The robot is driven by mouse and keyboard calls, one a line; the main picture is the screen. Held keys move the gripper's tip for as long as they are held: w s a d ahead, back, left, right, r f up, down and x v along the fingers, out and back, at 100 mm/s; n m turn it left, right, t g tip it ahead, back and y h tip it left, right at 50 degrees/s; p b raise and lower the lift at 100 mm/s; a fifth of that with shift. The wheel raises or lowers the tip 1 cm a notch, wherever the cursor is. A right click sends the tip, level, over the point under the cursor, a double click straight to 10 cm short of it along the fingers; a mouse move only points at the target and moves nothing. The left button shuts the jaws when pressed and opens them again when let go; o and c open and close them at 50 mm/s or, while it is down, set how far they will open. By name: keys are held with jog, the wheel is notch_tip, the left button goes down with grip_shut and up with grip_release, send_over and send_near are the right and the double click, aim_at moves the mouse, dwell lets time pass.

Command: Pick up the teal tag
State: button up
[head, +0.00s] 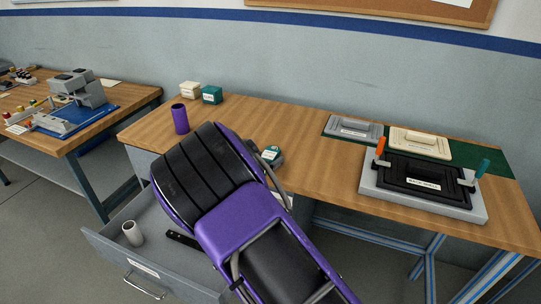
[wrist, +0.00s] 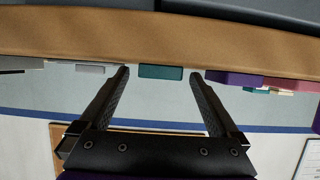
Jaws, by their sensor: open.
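A small teal piece with a pale label, which looks like the teal tag (head: 272,153), lies on the wooden workbench just beyond my arm in the head view. In the wrist view, which is upside down, the teal tag (wrist: 160,71) shows edge-on at the bench top, between the two fingertips in the picture. My gripper (wrist: 160,75) is open and empty, its fingers pointing toward the tag and apart from it. How far the fingertips are from the tag is hard to tell.
On the workbench (head: 300,128), a purple cylinder (head: 180,119), a cream box (head: 190,89) and a teal box (head: 212,95) stand left. A grey fixture with a black plate (head: 421,175) stands right. An open drawer (head: 160,245) holds a white roll (head: 132,233) and a dark tool.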

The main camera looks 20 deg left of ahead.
jog(key=c, duration=1.4)
jog(key=shift+c, duration=0.2)
jog(key=shift+r, duration=0.2)
